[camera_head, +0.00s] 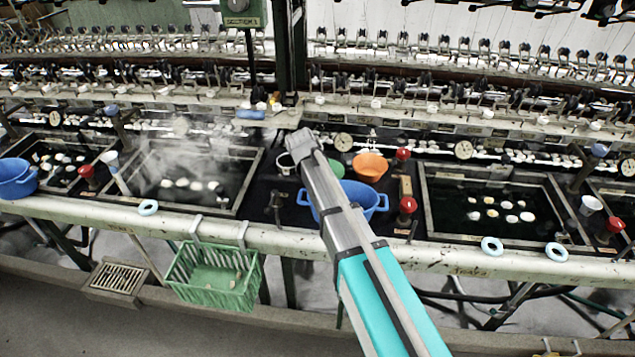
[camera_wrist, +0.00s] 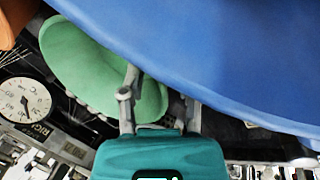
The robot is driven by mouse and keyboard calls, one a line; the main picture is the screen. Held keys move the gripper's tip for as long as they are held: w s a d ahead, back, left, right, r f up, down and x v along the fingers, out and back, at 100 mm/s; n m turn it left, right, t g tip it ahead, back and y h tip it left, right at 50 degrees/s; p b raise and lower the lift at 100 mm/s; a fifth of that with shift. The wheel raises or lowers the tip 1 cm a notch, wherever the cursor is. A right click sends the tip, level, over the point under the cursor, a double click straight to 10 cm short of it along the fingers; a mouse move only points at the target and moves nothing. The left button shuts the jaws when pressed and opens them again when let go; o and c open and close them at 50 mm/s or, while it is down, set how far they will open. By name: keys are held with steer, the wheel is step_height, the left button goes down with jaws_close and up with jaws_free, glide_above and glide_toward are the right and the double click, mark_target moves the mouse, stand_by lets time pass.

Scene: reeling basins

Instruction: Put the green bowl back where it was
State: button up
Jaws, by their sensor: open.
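The green bowl (camera_head: 336,169) shows partly in the head view, between my arm and an orange bowl, behind a blue basin (camera_head: 365,199). In the wrist view the green bowl (camera_wrist: 88,60) is tilted in the picture, and the blue basin (camera_wrist: 230,50) covers part of it. My gripper (camera_wrist: 160,88) is open. One finger overlaps the bowl's inside and the other is beyond its rim, so the rim lies between them in the picture. Contact cannot be told.
The orange bowl (camera_head: 370,167) stands close on the right. A white cup (camera_head: 286,163) is left of my arm. A round gauge (camera_head: 343,142) is behind. Water basins lie on both sides, the left one steaming. A green basket (camera_head: 213,277) hangs on the front rail. Red knobs (camera_head: 407,205) stick up nearby.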

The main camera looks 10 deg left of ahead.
steer(key=shift+r, duration=0.15)
steer(key=p+v, duration=1.1)
steer(key=v, duration=0.1)
steer(key=shift+p, duration=0.35)
stand_by(0.4)
stand_by(0.8)
steer(key=s+d+m+g+y, duration=0.1)
steer(key=s+d+m, duration=0.4)
steer(key=s+d, duration=0.4)
steer(key=s+d+f+m+g+y, duration=0.1)
steer(key=s+d+m, duration=0.4)
steer(key=d, duration=1.4)
steer(key=s, duration=0.4)
steer(key=shift+s+d+g, duration=0.2)
steer(key=shift+d+g, duration=0.05)
steer(key=shift+g, duration=0.15)
